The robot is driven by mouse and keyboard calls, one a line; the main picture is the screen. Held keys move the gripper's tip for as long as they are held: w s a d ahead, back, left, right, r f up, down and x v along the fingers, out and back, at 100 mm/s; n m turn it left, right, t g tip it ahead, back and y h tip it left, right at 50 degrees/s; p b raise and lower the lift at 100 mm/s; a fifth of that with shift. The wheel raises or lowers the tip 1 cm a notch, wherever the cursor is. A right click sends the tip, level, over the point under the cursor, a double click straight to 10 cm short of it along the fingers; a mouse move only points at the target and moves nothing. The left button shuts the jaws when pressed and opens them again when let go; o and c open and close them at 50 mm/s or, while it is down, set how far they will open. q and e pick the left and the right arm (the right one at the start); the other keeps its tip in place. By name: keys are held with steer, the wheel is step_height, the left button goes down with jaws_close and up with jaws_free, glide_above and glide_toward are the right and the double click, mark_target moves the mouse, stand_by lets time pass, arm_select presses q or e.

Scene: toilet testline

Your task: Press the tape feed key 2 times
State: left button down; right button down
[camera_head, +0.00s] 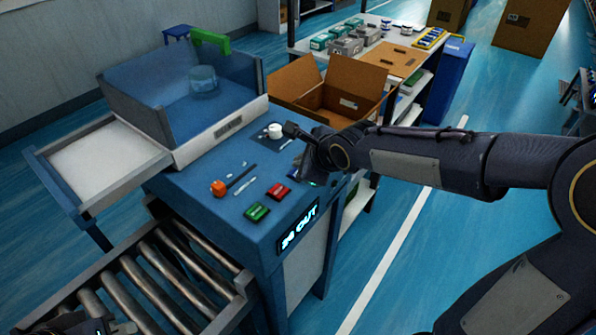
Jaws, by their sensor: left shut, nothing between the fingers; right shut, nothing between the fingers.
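A blue machine top (213,170) carries a green key (257,212) and a red key (278,191) near its front right edge. A small blue key (293,174) shows beyond the red one, partly hidden by my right gripper. I cannot read labels on the keys, so I cannot tell for sure which is the tape feed key. My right gripper (308,178) is shut and empty, pointing down beside the blue key; I cannot tell whether it touches it. My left gripper (105,328) is shut and empty at the bottom left, partly cut off, by the rollers.
A lit display (299,228) is on the machine's front. An orange knob (218,188) and a white round part (275,131) stand on the top. A clear blue guard (150,95) rises behind. Rollers (165,280) lie in front. An open cardboard box (330,95) stands beyond.

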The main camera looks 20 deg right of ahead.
steer(key=shift+f, duration=0.1)
stand_by(0.7)
steer(key=shift+f+b, duration=0.35)
steer(key=shift+b, duration=0.35)
steer(key=shift+f+b, duration=0.4)
steer(key=shift+b, duration=0.15)
stand_by(0.4)
stand_by(0.3)
steer(key=shift+r+p, duration=0.4)
steer(key=shift+r, duration=0.4)
steer(key=shift+r+p, duration=1.7)
steer(key=shift+r, duration=0.85)
stand_by(0.5)
